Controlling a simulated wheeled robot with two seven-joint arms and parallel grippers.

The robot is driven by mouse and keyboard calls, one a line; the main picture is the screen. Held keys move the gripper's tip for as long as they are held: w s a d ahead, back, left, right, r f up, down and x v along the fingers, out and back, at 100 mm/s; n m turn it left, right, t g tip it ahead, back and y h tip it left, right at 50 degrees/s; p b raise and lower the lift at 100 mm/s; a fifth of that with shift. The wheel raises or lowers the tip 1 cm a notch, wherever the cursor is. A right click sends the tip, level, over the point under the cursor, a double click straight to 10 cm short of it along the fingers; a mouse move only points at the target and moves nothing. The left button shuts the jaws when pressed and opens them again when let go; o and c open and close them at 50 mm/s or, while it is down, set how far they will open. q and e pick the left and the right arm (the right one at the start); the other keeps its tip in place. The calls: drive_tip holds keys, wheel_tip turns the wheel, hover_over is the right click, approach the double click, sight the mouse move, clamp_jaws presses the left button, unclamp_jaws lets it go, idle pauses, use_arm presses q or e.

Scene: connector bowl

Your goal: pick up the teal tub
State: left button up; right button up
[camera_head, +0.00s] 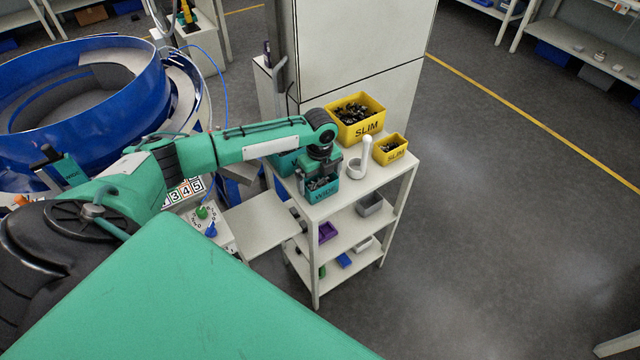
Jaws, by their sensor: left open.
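A small teal tub (323,195) with "WIDE" on its front stands upright on the top shelf of the white rack, near its front left corner. Dark small parts show inside it. A second, larger teal tub (284,163) stands behind it, mostly hidden by my left arm. My left gripper (318,181) points down at the small teal tub, with its fingers at the tub's top. The gripper is open; I cannot tell whether its fingers touch the tub. My right gripper is not in view.
A large yellow "SLIM" bin (358,131) and a small yellow one (390,153) hold dark parts on the same shelf. A blue bowl feeder (130,95) is at left. Floor at right is clear.

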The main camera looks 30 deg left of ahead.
use_arm(q)
drive_tip(key=shift+f, duration=0.9)
drive_tip(key=shift+c, duration=0.4)
drive_tip(key=c, duration=0.6)
drive_tip(key=shift+c, duration=0.2)
drive_tip(key=shift+r, duration=0.15)
